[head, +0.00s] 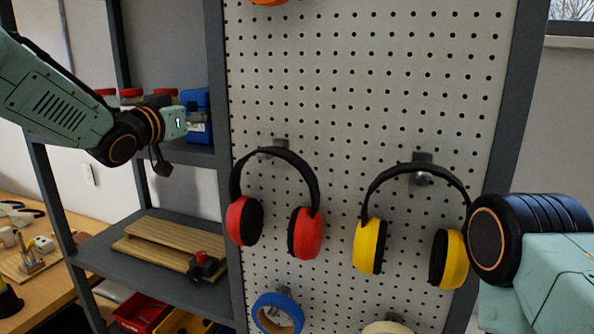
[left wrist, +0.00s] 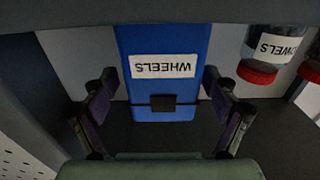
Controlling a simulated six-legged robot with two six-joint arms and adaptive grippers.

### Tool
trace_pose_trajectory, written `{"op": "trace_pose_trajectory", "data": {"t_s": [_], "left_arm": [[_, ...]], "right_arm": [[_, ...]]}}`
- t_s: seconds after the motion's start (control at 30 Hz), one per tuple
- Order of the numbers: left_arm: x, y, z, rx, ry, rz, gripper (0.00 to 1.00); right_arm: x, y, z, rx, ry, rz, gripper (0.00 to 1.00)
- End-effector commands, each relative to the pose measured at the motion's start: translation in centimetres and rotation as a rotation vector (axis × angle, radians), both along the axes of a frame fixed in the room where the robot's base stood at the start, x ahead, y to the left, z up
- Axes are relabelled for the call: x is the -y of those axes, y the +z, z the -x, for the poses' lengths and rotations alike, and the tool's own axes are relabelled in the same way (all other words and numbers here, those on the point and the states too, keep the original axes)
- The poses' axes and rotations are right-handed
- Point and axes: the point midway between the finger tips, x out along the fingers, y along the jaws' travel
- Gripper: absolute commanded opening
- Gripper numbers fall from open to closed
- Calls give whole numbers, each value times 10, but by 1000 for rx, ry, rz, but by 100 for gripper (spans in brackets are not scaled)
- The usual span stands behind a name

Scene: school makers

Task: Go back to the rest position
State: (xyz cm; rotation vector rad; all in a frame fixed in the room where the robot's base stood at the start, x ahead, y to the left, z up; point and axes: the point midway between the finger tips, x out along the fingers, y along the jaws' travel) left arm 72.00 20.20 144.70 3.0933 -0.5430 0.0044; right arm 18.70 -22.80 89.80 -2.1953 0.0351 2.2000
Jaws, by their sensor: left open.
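My left gripper (left wrist: 163,125) is open and empty in the left wrist view, its two fingers spread in front of a blue bin (left wrist: 165,50) labelled WHEELS. The view there is upside down. I cannot tell whether the fingers touch the bin. In the head view my left arm reaches in from the left to the shelf, and its gripper (head: 163,165) shows only in part beside the blue bin (head: 197,115). My right arm shows at the right edge of the head view; its gripper is outside the picture.
A pegboard (head: 370,90) holds red earmuffs (head: 305,233), yellow earmuffs (head: 369,246) and a blue tape roll (head: 278,313). A lower shelf (head: 130,270) bears a wooden vise (head: 170,245). Jars with red lids (head: 131,93) stand by the bin. A wooden workbench (head: 45,275) is at left.

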Motion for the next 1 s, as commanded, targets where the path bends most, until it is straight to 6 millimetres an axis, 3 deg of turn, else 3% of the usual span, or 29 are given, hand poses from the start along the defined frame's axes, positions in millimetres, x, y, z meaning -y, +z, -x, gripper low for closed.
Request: {"op": "trace_pose_trajectory", "data": {"t_s": [0.23,0.53,1.0], "left_arm": [[13,1,-33,1,-2,-2,87],[12,34,-32,2,-2,1,87],[12,35,-32,-1,-2,0,87]], "right_arm": [[0,12,0,0,0,0,0],[0,10,0,0,0,0,0],[0,10,0,0,0,0,0]]}}
